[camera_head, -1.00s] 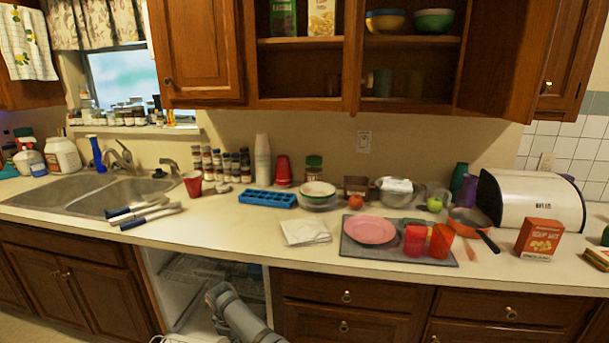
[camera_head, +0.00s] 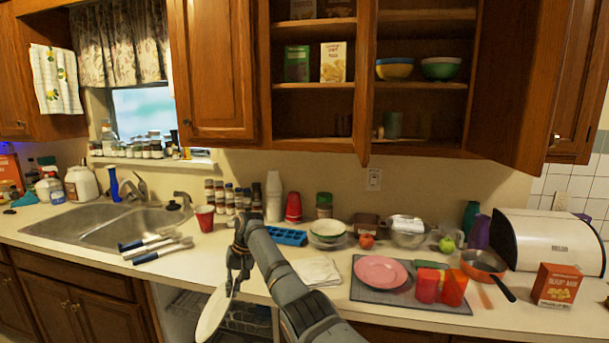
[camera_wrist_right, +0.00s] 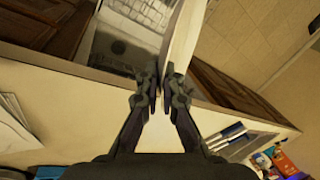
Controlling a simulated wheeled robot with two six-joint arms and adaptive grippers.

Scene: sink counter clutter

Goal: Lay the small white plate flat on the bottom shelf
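The small white plate (camera_head: 213,316) hangs edge-down in front of the counter, over the open dishwasher, seen nearly side-on. My right gripper (camera_head: 236,283) is shut on its upper rim. In the right wrist view the plate (camera_wrist_right: 183,42) stands between the two fingers of my gripper (camera_wrist_right: 161,92). The open wall cabinet shows its bottom shelf (camera_head: 312,143) on the left and its bottom shelf (camera_head: 440,153) on the right. A few cups stand on these shelves. My left gripper is out of view.
The open dishwasher (camera_head: 188,310) lies below the plate. A pink plate (camera_head: 380,271), red cups (camera_head: 427,286), a blue ice tray (camera_head: 286,236) and bowls crowd the counter. The open cabinet doors (camera_head: 505,85) jut out; the left bottom shelf has bare room.

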